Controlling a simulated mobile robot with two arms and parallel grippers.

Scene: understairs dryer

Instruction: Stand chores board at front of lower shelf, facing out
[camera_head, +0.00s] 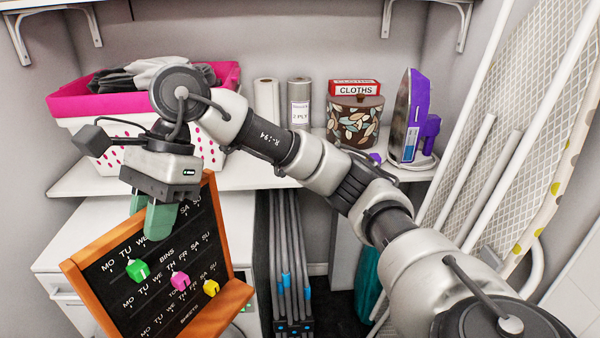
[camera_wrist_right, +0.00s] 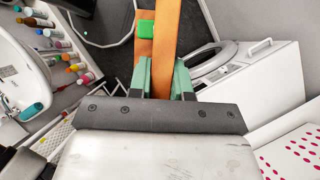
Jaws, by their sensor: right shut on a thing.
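The chores board (camera_head: 165,270) has a black face with white day letters, an orange wooden frame, and green, pink and yellow pegs. My right gripper (camera_head: 157,215) is shut on its upper edge. The board hangs tilted in front of the lower shelf, its lettered face toward the head camera. In the right wrist view, the green fingers of the right gripper (camera_wrist_right: 165,78) close around the board's orange frame (camera_wrist_right: 167,35). The white lower shelf (camera_head: 262,177) runs along the back wall, with its left front partly hidden by the board and arm. My left gripper is not in view.
A pink-and-white basket (camera_head: 72,103) of cloths stands on the shelf's left. Paper rolls (camera_head: 299,103), a leaf-patterned pot (camera_head: 354,118) under a cloths box (camera_head: 355,88), and a purple iron (camera_head: 412,120) stand further right. An ironing board (camera_head: 540,110) leans at right. Some shelf front is bare.

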